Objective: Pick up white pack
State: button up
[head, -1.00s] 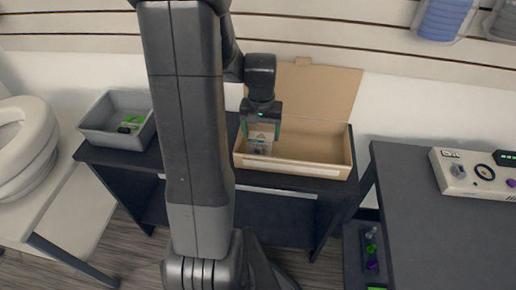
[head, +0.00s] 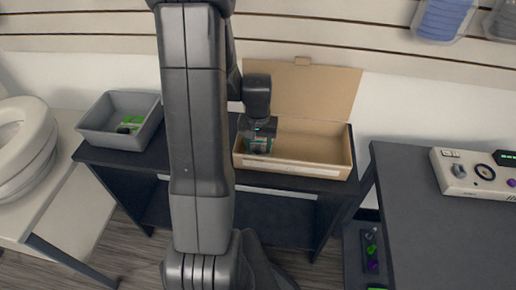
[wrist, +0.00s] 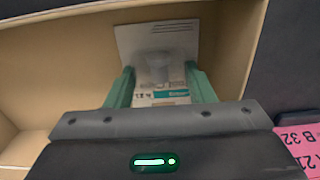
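The white pack (wrist: 157,38) is a pale card with a clear bulge and a teal-and-white printed strip. It is inside the open cardboard box (head: 295,166), near the box's left end. In the head view my gripper (head: 258,143) is down at the box's left end and largely hides the pack. In the wrist view my gripper (wrist: 160,84) has its two green fingers spread apart. The pack's printed strip shows between them, and its card reaches beyond the fingertips. I cannot tell whether the fingers touch it.
The box stands on a dark table, its lid raised at the back. A grey bin (head: 120,120) with a green item is at left. A dark table (head: 440,240) with a white control device (head: 474,173) is at right. A pink label (wrist: 300,145) shows in the wrist view.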

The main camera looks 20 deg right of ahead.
aim_at(258, 145)
jog(key=shift+c, duration=1.4)
jog(key=shift+r, duration=0.1)
notch_tip(258, 145, up, 10)
jog(key=p, duration=0.1)
jog(key=shift+s, duration=0.1)
